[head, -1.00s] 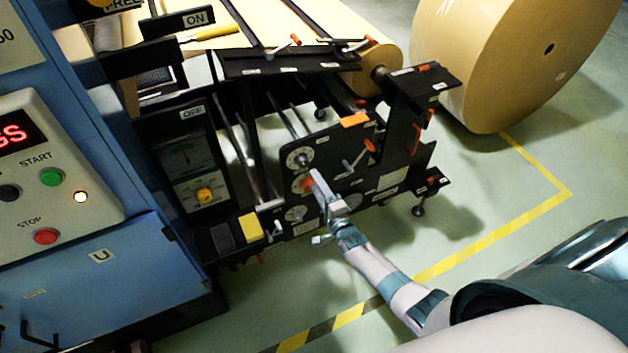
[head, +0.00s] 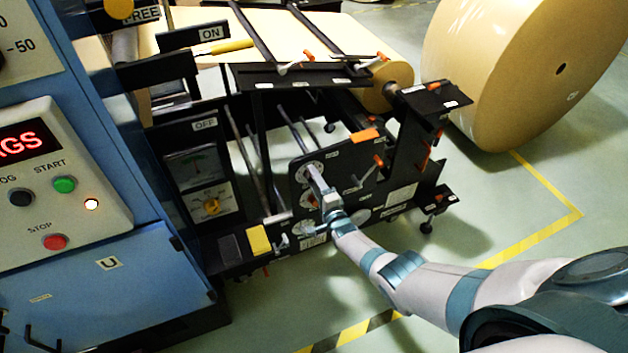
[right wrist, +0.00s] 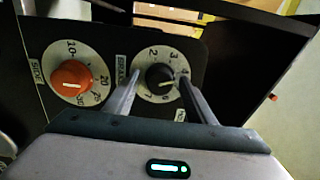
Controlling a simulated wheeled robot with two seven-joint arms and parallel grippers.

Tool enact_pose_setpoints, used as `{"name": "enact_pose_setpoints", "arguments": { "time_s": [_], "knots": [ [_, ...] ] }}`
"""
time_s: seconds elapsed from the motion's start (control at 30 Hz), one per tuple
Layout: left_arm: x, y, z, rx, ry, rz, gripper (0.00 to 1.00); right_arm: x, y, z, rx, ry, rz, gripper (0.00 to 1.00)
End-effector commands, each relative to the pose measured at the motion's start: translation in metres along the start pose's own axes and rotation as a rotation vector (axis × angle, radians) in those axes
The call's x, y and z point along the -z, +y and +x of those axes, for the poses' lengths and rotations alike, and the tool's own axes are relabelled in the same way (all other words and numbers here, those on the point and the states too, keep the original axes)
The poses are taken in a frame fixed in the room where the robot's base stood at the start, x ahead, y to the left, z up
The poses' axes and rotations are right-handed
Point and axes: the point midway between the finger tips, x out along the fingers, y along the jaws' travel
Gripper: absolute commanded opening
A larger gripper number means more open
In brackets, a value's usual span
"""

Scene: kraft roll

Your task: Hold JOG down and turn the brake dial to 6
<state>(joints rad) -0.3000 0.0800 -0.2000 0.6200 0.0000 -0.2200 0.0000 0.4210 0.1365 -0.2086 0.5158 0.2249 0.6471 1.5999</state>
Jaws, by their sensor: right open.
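The brake dial (right wrist: 158,76) is a black knob on a white numbered plate, beside a BRAKE label in the right wrist view. Its pointer setting is too small to read surely. My right gripper (right wrist: 160,84) is open, with one finger on each side of the knob; I cannot tell whether they touch it. In the head view my right gripper (head: 316,178) partly covers the dial plate (head: 303,169). The black JOG button (head: 21,198) is on the grey control panel at the left, its label partly cut off. No gripper shows at it; my left gripper is out of view.
An orange SIDE knob (right wrist: 71,79) sits close left of the brake dial. The panel also has a green START button (head: 65,184), a red STOP button (head: 55,242) and a lit lamp (head: 91,204). A large kraft roll (head: 500,75) stands behind on the right.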

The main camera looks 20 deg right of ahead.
Motion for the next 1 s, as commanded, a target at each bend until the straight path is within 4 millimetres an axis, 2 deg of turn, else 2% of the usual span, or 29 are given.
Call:
{"name": "enact_pose_setpoints", "arguments": {
  "time_s": [0.33,0.6,0.63,1.0],
  "knots": [
    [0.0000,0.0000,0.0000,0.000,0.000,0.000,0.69,0.0001,0.0005,0.0010,-0.001,0.000,0.000,0.50],
    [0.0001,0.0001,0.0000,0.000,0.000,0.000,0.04,0.0002,0.0004,0.0009,-0.001,0.000,0.000,0.50],
    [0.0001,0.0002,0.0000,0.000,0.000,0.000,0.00,0.0002,0.0004,0.0009,-0.001,0.000,0.000,0.50],
    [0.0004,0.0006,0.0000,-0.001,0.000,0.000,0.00,0.0003,0.0004,0.0009,-0.001,0.000,0.000,0.50]
  ]
}}
